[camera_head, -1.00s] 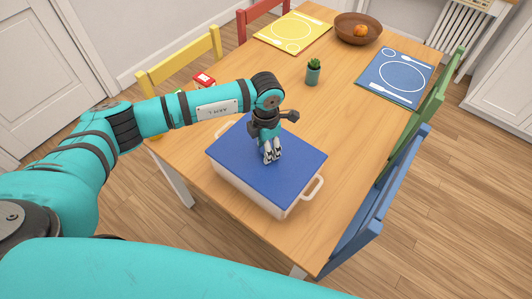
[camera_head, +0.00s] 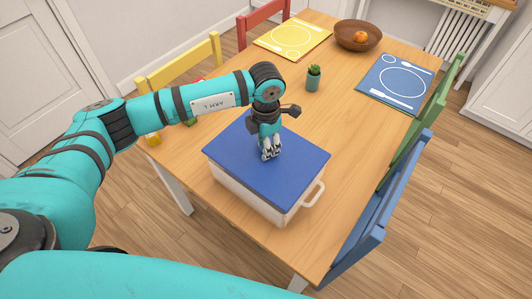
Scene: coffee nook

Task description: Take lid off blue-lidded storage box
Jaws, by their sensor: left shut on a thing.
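The storage box (camera_head: 240,196) is white with side handles and stands at the near end of the wooden table. Its flat blue lid (camera_head: 297,163) is over the box, level, and looks slightly raised above the rim. My left gripper (camera_head: 270,153) points down at the middle of the lid and is shut on it, probably by a handle that the fingers hide. The box's right handle (camera_head: 316,194) shows; the far-left one is hidden behind the lid and arm. My right gripper is not in view.
On the table (camera_head: 345,130) are a potted cactus (camera_head: 313,78), a yellow placemat (camera_head: 292,39), a blue placemat (camera_head: 402,78) and a brown bowl (camera_head: 357,37) with an orange fruit. Coloured chairs surround it. Small items lie partly behind my left arm. Free tabletop lies right of the lid.

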